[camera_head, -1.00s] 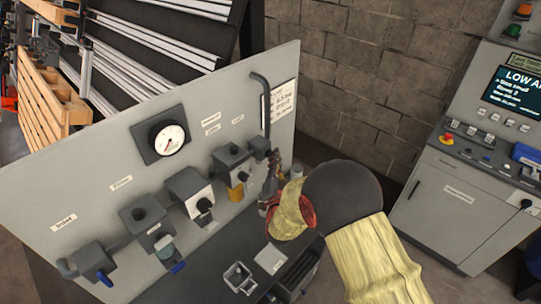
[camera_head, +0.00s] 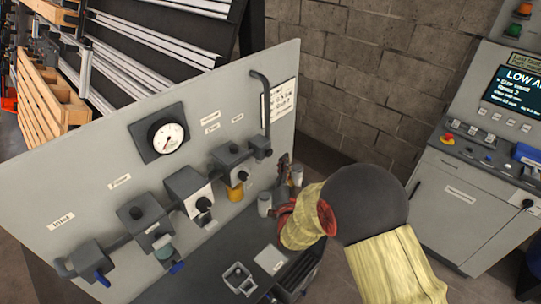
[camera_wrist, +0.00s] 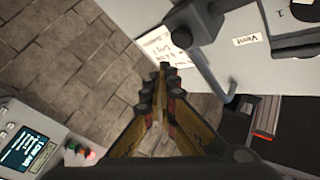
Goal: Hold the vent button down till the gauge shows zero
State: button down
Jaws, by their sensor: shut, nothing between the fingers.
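The round white gauge (camera_head: 168,138) is on a dark square mount on the grey panel (camera_head: 85,165). Its needle is too small to read surely. In the wrist view a label reading "Vent" (camera_wrist: 252,41) is on the panel; I cannot make out the vent button itself. My gripper (camera_wrist: 165,78) is shut and empty, its fingers together. In the head view my gripper (camera_head: 285,168) is right of the end block (camera_head: 260,147) and apart from the panel; my wrist partly hides it.
Several dark valve blocks (camera_head: 138,214) line the panel, with blue handles below. A bent pipe (camera_head: 265,100) rises at its right end. A control cabinet (camera_head: 450,195) stands right.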

jog(key=shift+s+d, duration=0.75)
jog(key=shift+d, duration=0.2)
